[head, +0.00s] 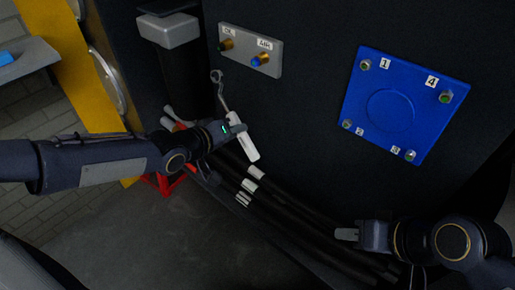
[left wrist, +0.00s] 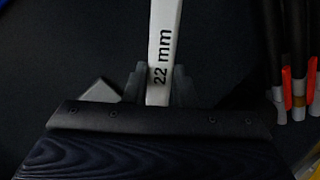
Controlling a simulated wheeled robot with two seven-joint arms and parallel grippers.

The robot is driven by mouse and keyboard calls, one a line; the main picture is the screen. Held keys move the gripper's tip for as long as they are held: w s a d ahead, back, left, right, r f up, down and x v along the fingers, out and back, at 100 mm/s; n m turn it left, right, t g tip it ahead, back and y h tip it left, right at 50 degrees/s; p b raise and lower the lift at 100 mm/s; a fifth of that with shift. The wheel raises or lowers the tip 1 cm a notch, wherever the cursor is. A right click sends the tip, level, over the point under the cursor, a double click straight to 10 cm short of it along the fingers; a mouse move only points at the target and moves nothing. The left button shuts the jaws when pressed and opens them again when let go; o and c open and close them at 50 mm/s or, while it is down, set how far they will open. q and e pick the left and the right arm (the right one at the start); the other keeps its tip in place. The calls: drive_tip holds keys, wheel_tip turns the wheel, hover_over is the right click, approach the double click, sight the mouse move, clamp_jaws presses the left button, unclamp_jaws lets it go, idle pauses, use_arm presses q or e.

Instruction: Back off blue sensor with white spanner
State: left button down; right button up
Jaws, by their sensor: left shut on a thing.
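The blue sensor (head: 259,60) sits on a small grey bracket (head: 273,65) on the dark chassis wall, beside a black-and-brass one (head: 226,45). My left gripper (head: 237,128) is shut on the white spanner (head: 246,146). The spanner's metal open end (head: 217,77) points up and left, below and left of the bracket and apart from the blue sensor. In the left wrist view the spanner (left wrist: 163,45) shows "22 mm" between the fingers (left wrist: 156,85); its ends are out of that view. My right gripper (head: 347,234) is low at the right, away from the sensors; its finger gap cannot be made out.
A blue plate (head: 386,108) with several numbered bolts is on the wall to the right. Dark hoses (head: 290,215) with white bands run below the spanner. A grey-topped post (head: 168,31) and a yellow beam (head: 86,75) stand at the left.

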sight(256, 154)
use_arm(q)
drive_tip(key=s+d+h+b, duration=0.1)
drive_tip(key=b, duration=0.1)
drive_tip(key=s+d+r+m+t+h+b, duration=0.1)
drive_tip(key=d+b, duration=0.1)
drive_tip(key=s+d+h+b, duration=0.2)
drive_tip(key=shift+d+r+t+b, duration=0.15)
drive_tip(key=shift+r+t+b, duration=0.15)
drive_tip(key=shift+r+b, duration=0.1)
drive_tip(key=shift+s+d+r, duration=0.15)
drive_tip(key=shift+s+r, duration=0.05)
drive_tip(key=shift+r, duration=0.05)
drive_tip(key=shift+d+r+m, duration=0.1)
drive_tip(key=shift+r+m, duration=0.05)
drive_tip(key=shift+m, duration=0.15)
drive_tip(key=shift+s, duration=0.1)
